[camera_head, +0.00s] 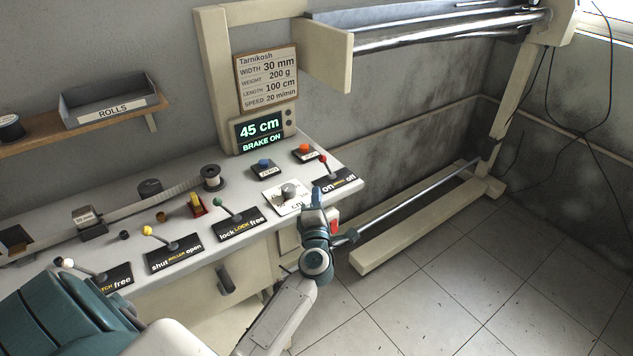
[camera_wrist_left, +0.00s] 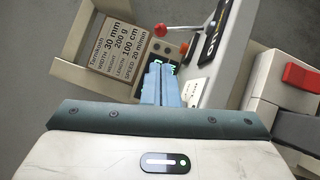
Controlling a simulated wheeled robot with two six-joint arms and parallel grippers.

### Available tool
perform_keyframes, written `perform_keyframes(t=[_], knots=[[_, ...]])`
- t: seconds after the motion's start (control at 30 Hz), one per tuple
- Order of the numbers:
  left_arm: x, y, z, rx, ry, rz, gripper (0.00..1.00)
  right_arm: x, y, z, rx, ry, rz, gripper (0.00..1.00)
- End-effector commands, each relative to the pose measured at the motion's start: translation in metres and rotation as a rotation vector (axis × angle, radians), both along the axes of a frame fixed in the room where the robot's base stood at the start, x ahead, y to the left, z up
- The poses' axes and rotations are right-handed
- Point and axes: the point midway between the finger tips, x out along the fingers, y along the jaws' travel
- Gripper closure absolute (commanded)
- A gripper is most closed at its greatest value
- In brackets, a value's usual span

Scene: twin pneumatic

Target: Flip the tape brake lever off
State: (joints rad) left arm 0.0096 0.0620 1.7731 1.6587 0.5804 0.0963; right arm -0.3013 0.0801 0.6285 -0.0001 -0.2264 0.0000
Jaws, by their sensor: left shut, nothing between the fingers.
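The brake lever (camera_head: 323,160) has a red knob and stands on a black on/off plate (camera_head: 337,181) at the bench's right end. It leans toward the "on" side. The display (camera_head: 260,132) reads 45 cm and BRAKE ON. My left gripper (camera_head: 317,193) is shut and empty, just in front of the lever plate, its blue fingers apart from the lever. In the left wrist view the shut fingers (camera_wrist_left: 160,82) point toward the display, and the lever's red knob (camera_wrist_left: 161,30) is above them. My right gripper is not in view.
A dial (camera_head: 288,191) on a white plate is left of my fingers. An orange button (camera_head: 304,149) and a blue button (camera_head: 264,163) lie behind. Green (camera_head: 217,202) and yellow (camera_head: 147,231) levers stand further left. A red block (camera_wrist_left: 300,75) is at the bench front.

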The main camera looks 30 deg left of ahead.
Motion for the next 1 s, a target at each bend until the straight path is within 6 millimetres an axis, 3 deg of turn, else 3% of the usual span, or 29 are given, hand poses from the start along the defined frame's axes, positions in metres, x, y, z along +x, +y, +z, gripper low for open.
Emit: perform_keyframes(t=[0.5, 1.0], knots=[[0.069, 0.045, 0.015, 0.002, 0.000, 0.000, 1.00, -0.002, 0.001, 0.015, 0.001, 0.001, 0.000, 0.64], [0.077, 0.050, 0.015, 0.002, 0.001, -0.001, 1.00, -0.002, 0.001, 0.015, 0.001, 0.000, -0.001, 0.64]])
